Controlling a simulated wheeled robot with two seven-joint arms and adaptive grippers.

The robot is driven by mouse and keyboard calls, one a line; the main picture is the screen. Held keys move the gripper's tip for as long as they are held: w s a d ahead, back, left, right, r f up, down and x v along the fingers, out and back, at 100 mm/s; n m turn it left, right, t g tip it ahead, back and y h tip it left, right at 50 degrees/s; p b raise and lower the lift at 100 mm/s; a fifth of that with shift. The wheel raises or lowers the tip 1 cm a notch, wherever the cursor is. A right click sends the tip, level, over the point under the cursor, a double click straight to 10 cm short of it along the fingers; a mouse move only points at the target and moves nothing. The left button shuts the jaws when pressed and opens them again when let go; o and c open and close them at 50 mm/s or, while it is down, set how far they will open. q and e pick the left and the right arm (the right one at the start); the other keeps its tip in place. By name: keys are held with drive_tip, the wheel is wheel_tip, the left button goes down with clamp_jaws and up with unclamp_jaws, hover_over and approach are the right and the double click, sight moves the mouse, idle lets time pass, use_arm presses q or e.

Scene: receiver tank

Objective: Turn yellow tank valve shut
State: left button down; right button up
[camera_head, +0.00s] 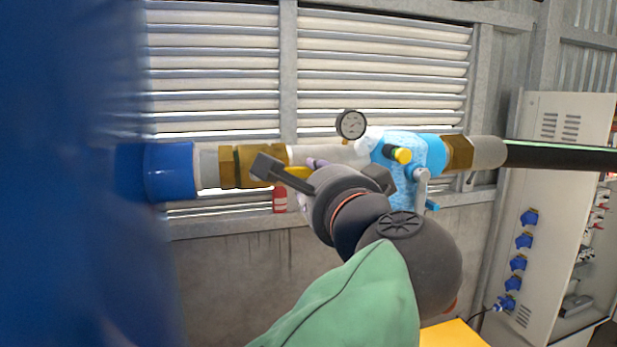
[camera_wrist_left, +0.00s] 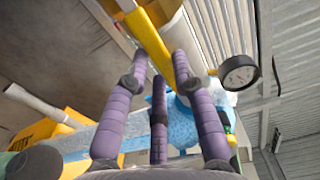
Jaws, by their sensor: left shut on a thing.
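The yellow tank valve handle (camera_head: 297,172) sits on the pipe beside a brass fitting (camera_head: 238,167), left of the pressure gauge. In the left wrist view the valve handle (camera_wrist_left: 150,42) is a long yellow bar running from the top towards the fingertips. My left gripper (camera_head: 318,173) is at the handle, with its arm coming up from the bottom. In the wrist view its purple fingers (camera_wrist_left: 160,68) are closed around the handle's lower end. The exact contact is partly hidden by the fingers. My right gripper is not in view.
A pressure gauge (camera_head: 351,124) and a light-blue pipe body (camera_head: 425,150) are just right of the gripper. A large blue tank (camera_head: 75,200) fills the left side. A red extinguisher (camera_head: 280,199) is behind, below the pipe.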

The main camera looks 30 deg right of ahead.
use_arm(q)
drive_tip(key=w+a+f+m+p, duration=0.2)
drive_tip(key=a+f+m+p, duration=0.2)
drive_tip(key=m, duration=1.3)
drive_tip(key=shift+a+f+m, duration=0.3)
drive_tip(key=shift+a+f, duration=1.4)
drive_tip(key=shift+a, duration=0.4)
drive_tip(key=c, duration=1.1)
unclamp_jaws()
drive_tip(key=shift+o, duration=0.4)
drive_tip(key=shift+w+a, duration=0.15)
drive_tip(key=shift+a, duration=0.05)
drive_tip(key=shift+r, duration=0.1)
